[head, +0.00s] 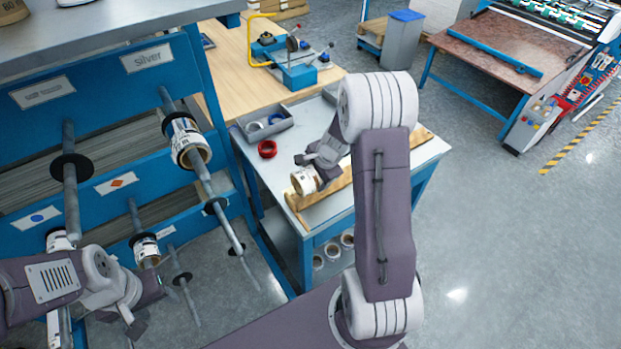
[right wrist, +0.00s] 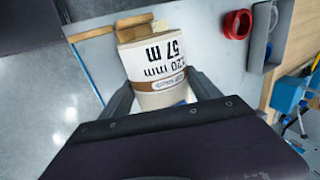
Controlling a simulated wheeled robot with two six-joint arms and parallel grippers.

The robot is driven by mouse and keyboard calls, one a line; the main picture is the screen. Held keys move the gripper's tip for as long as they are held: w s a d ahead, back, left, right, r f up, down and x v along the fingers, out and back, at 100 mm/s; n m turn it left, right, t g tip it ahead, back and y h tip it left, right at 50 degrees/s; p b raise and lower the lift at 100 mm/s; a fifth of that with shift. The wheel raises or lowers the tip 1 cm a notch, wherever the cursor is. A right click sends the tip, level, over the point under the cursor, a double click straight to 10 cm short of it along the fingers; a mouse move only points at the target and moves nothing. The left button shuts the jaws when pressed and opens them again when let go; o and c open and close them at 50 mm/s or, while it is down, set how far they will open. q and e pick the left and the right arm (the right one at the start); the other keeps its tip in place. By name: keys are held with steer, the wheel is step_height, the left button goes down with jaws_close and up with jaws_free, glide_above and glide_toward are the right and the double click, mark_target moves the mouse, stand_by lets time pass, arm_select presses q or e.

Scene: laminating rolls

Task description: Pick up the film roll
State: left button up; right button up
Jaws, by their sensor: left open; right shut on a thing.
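A film roll (right wrist: 155,65) with a white label reading "57 m" fills the space between the fingers of my right gripper (right wrist: 160,98) in the right wrist view. In the head view the same roll (head: 305,181) is at the left end of a wooden cradle (head: 345,172) on the grey-topped cart. My right gripper (head: 318,163) is shut on it from above. I cannot tell whether the roll touches the cradle. My left gripper (head: 135,320) is open and empty at the lower left, in front of the blue rack.
A blue rack (head: 120,120) with rods holds other rolls, one on the upper rod (head: 187,142). A red ring (head: 267,149) and a grey tray (head: 265,127) sit on the cart. A workbench (head: 235,60) stands behind.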

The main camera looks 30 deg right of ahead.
steer(key=d+r+p, duration=0.1)
steer(key=d+r, duration=0.5)
steer(key=d, duration=0.4)
steer(key=shift+s, duration=0.15)
stand_by(1.0)
